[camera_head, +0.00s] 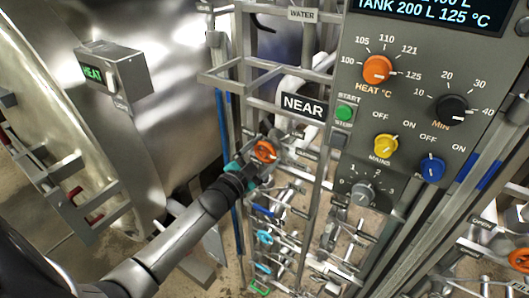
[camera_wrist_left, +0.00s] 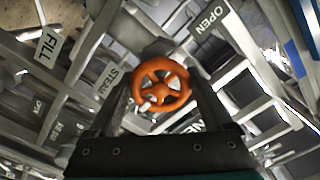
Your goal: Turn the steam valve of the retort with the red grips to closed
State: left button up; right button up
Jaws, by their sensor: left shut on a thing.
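An orange valve handwheel (camera_head: 265,151) sits on the pipe frame below the NEAR sign. My left gripper (camera_head: 260,158) reaches it from the lower left and is shut on it. In the left wrist view the orange handwheel (camera_wrist_left: 161,84) sits between the two fingers, its spoked face towards the camera. A STEAM label (camera_wrist_left: 107,80) is just left of it and an OPEN label (camera_wrist_left: 209,18) is at the upper right. Small red grips (camera_head: 75,194) show on a bracket at the left retort, partly hidden. My right gripper is not in view.
A grey control panel (camera_head: 347,172) with knobs stands right of my left gripper. A NEAR sign (camera_head: 304,106) and metal frame bars surround the valve. A second orange handwheel (camera_head: 519,258) is at the right edge. A HEAT box (camera_head: 120,72) is on the left retort.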

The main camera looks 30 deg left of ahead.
pick_arm(q)
jog(key=shift+m, duration=0.3)
jog(key=o, duration=1.1)
jog(key=shift+o, duration=0.2)
jog(key=shift+s, duration=0.15)
jog(key=s+b, duration=0.1)
jog(key=s, duration=1.4)
jog(key=shift+a, duration=0.25)
